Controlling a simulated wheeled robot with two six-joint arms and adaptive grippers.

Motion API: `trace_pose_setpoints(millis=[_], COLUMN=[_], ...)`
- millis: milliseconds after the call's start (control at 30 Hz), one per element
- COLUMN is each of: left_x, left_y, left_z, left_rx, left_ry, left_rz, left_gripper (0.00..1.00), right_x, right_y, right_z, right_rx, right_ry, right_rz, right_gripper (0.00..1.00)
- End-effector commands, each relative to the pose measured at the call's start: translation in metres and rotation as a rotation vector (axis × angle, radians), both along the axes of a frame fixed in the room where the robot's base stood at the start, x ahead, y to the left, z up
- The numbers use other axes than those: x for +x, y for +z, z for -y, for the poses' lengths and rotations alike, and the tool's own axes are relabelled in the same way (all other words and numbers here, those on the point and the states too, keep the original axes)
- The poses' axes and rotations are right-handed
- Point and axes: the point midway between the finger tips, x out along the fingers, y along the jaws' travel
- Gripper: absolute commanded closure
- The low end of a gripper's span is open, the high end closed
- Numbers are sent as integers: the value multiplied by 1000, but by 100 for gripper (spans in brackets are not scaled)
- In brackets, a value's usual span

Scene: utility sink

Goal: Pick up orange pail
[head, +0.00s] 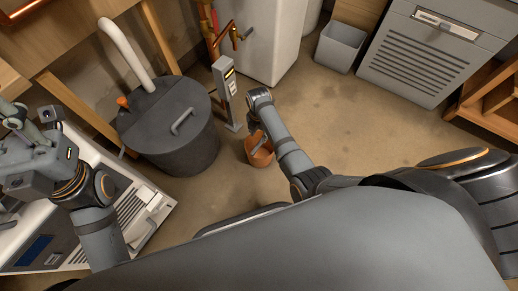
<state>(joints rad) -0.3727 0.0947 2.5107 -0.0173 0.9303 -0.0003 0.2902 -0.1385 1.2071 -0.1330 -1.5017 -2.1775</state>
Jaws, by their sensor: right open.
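The orange pail (260,158) stands on the concrete floor near the middle of the head view, just right of the dark grey lidded basin. My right arm reaches down from the right, and its wrist and part of the forearm cover some of the pail. My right gripper (256,138) is open at the pail's top opening. I cannot tell whether its fingers touch the rim. My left gripper (12,118) is at the far left edge, away from the pail and partly cut off. Its jaw state is unclear.
A dark round basin (185,150) with a white pipe stands left of the pail. A grey post (228,92) rises close behind the pail. A grey bin (340,47) and a vented unit (425,55) stand at the back right. Floor right of the pail is clear.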

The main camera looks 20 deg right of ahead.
Motion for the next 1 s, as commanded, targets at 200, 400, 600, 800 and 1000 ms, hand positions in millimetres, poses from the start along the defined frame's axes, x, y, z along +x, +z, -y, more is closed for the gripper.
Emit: trace_pose_setpoints(millis=[200, 400, 600, 800, 1000], left_x=[1, 1, 2, 6, 4], left_y=[-28, -32, -65, -75, -72], left_z=[1, 1, 3, 4, 3], left_rx=[0, 1, 9, 13, 7], left_ry=[17, 20, 34, 47, 48], left_rz=[1, 2, 2, -11, -5], left_gripper=[60, 60, 60, 60, 60], right_x=[0, 1, 5, 5, 4], right_y=[-41, -46, -79, -92, -90], right_z=[1, 2, 8, 8, 8], right_rx=[-1, -1, 0, 0, 0], right_ry=[-2, -2, -2, -3, -3], right_rz=[1, 1, 1, 2, 2], right_gripper=[58, 58, 58, 58, 67])
